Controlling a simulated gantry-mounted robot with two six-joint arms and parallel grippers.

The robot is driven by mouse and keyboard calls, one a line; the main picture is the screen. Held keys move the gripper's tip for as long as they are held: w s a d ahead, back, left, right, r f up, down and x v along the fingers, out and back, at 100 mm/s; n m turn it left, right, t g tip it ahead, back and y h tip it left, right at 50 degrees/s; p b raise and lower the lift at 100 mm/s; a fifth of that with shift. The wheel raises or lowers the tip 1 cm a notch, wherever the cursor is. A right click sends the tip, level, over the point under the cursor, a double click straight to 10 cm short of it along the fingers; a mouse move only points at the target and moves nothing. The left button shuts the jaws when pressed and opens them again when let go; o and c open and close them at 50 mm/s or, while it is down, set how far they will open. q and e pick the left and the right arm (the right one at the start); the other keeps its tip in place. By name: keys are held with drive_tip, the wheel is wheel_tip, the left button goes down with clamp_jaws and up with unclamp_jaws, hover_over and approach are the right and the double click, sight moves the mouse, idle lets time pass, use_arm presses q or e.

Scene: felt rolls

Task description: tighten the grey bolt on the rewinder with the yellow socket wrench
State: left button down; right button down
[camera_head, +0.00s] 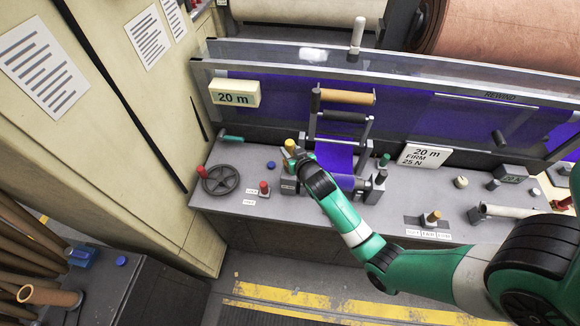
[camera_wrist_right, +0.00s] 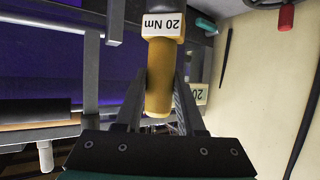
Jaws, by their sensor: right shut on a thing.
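My right gripper (camera_head: 296,155) is at the left side of the rewinder (camera_head: 313,115), over the bench. It is shut on the yellow socket wrench (camera_head: 290,145), whose yellow end shows just past my wrist. In the right wrist view the wrench's yellow handle (camera_wrist_right: 158,85) lies between the fingers of my right gripper (camera_wrist_right: 158,105), with a white "20 Nm" label on it. The wrench's far end runs out of that view at the top. I cannot make out the grey bolt or tell whether the socket touches it. My left gripper is not in view.
A black handwheel (camera_head: 221,180) and a red knob (camera_head: 264,187) stand on the bench to the left. A clear guard (camera_head: 400,75) runs behind the rewinder.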

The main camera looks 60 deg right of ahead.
sight(290, 143)
drive_tip(key=shift+w+r+p, duration=0.1)
drive_tip(key=shift+r+p, duration=2.5)
drive_tip(key=shift+r, duration=0.6)
